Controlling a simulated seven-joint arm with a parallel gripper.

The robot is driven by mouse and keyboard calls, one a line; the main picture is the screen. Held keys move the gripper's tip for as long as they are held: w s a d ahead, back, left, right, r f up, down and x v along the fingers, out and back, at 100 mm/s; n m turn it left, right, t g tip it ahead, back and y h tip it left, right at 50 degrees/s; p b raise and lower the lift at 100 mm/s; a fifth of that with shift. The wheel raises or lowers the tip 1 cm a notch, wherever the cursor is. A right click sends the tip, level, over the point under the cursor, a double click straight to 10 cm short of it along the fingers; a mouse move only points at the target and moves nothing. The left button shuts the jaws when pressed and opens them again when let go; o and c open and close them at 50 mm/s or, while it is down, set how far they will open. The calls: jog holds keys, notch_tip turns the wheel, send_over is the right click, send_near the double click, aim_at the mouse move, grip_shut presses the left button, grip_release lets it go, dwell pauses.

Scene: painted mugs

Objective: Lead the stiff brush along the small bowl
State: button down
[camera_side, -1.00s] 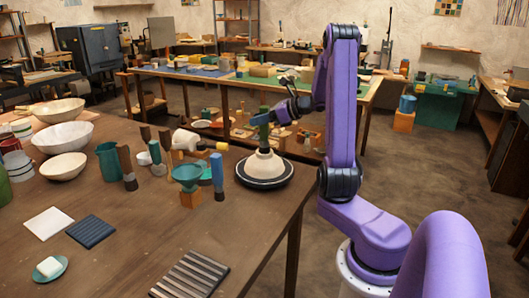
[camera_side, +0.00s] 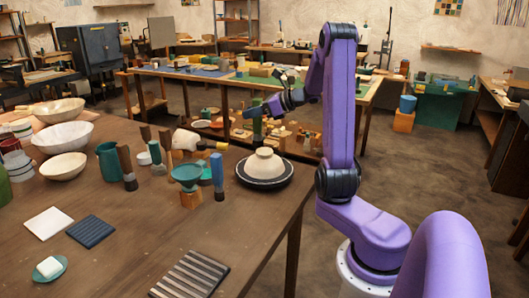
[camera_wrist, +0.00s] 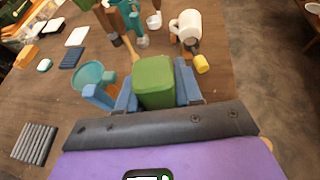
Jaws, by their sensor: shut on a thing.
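My gripper (camera_side: 263,110) is shut on a green block-like handle (camera_side: 257,128), which I take to be the stiff brush. In the wrist view the green handle (camera_wrist: 153,80) sits between my blue fingers (camera_wrist: 155,92); its bristles are hidden. In the side view it hangs roughly upright, its lower end just above and slightly left of an upturned cream bowl (camera_side: 264,165). That bowl sits on a dark round wheel (camera_side: 265,186). A small teal bowl (camera_side: 186,172) stands on an orange block to the left; it also shows in the wrist view (camera_wrist: 90,76).
A blue upright tool (camera_side: 217,172) stands between the teal bowl and the wheel. The table's front middle is clear around the ribbed mat (camera_side: 190,275).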

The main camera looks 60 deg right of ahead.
jog(key=shift+r, duration=0.1)
dwell(0.3)
jog(key=shift+r, duration=2.4)
